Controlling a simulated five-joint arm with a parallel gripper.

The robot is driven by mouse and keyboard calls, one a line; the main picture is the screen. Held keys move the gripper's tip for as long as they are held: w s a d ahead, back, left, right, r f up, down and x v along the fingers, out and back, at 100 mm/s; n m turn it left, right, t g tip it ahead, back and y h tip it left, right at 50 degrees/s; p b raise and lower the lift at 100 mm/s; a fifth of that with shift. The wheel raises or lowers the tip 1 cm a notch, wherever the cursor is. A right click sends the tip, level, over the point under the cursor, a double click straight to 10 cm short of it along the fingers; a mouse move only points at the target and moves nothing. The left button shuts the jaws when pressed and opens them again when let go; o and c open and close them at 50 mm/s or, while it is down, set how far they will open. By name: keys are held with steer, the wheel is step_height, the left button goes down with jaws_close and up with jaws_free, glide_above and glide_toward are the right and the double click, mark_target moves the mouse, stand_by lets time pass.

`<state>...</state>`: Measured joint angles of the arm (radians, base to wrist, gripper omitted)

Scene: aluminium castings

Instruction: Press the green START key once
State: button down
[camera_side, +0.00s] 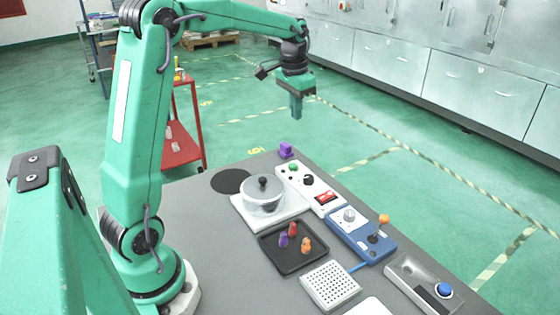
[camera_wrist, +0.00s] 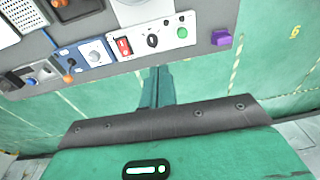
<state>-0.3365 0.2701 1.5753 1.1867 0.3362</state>
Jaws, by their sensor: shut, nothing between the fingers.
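The green START key (camera_side: 293,167) is a small round button at the far left end of a white control panel (camera_side: 312,190) in the side view. In the wrist view the green key (camera_wrist: 182,32) sits at the right end of the white panel (camera_wrist: 143,41), beside a black knob and a red switch. My gripper (camera_side: 297,116) is shut and empty, pointing down, high above and beyond the table's far edge. In the wrist view its fingers (camera_wrist: 158,72) lie below the panel, apart from it. Nothing covers the key.
A purple block (camera_side: 286,150) stands at the table corner close to the key. A lidded pot (camera_side: 262,195), a black tray (camera_side: 285,262) with small coloured pieces and a blue panel (camera_side: 347,225) with an orange knob share the table. The air around my gripper is clear.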

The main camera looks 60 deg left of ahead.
steer(key=g, duration=0.1)
glide_above(292, 165)
step_height(292, 165, down, 6)
steer(key=shift+w+a+r, duration=0.1)
steer(key=shift+w, duration=0.05)
step_height(292, 165, down, 14)
steer(key=shift+f, duration=0.1)
stand_by(1.0)
steer(key=shift+f, duration=1.05)
steer(key=shift+r, duration=0.1)
step_height(292, 165, up, 15)
steer(key=shift+w, duration=0.2)
